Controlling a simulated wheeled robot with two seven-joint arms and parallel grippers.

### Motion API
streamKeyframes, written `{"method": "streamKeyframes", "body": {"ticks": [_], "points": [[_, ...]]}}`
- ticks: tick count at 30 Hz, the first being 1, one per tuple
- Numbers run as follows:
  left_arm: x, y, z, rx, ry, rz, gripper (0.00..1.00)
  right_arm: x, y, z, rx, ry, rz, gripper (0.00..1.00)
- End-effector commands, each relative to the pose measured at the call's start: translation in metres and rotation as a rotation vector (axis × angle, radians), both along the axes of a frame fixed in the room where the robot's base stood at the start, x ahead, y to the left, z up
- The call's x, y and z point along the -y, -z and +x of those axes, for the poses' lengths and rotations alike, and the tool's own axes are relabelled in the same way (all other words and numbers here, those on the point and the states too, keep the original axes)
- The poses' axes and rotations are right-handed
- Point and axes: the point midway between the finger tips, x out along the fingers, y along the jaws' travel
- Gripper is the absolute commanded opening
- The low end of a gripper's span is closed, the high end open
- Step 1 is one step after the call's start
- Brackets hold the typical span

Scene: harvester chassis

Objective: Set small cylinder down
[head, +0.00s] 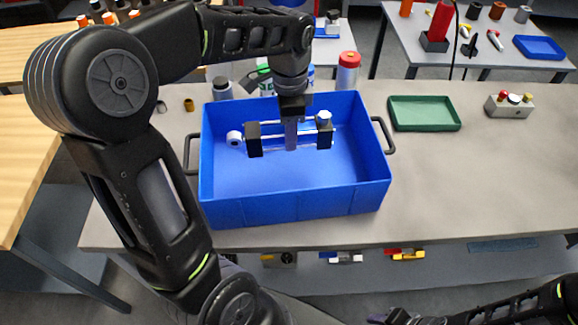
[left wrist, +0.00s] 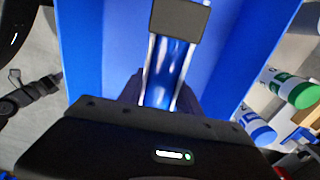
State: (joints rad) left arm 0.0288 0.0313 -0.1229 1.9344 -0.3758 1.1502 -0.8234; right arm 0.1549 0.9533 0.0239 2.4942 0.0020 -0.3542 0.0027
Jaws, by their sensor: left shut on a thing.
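The small cylinder (head: 254,139) has black end blocks, thin silver rods and a pale ring at its left end. It lies level, left to right, in or just above the blue bin (head: 290,205). My left gripper (head: 291,142) points down over the bin and is shut around the cylinder's middle. In the left wrist view one dark end block (left wrist: 180,18) and the silver rods of the cylinder show beyond the fingers. Whether the cylinder touches the bin floor I cannot tell. My right arm shows at the lower right edge; its gripper's jaws cannot be made out.
A green tray (head: 424,113) and a block with coloured knobs (head: 509,105) stand right of the bin on the grey table (head: 480,190). A red-capped bottle (head: 348,72) and other containers stand behind the bin. The table's right front is clear.

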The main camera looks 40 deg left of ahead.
Motion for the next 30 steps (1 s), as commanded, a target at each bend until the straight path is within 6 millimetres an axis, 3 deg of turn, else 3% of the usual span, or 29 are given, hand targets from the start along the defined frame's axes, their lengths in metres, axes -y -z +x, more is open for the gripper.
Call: {"method": "streamKeyframes", "body": {"ticks": [7, 19, 30], "points": [[0.0, 0.006, 0.001, 0.004, 0.0, 0.001, 0.0, 0.0, -0.002, 0.0, 0.0, 0.0, 0.0, 0.48], [0.0, 0.057, 0.001, 0.004, 0.0, 0.001, 0.0, 0.0, -0.006, -0.001, -0.002, 0.001, -0.002, 0.48], [0.0, 0.061, 0.002, 0.006, 0.0, 0.001, 0.0, 0.0, -0.006, -0.001, -0.002, 0.001, -0.002, 0.48]]}}
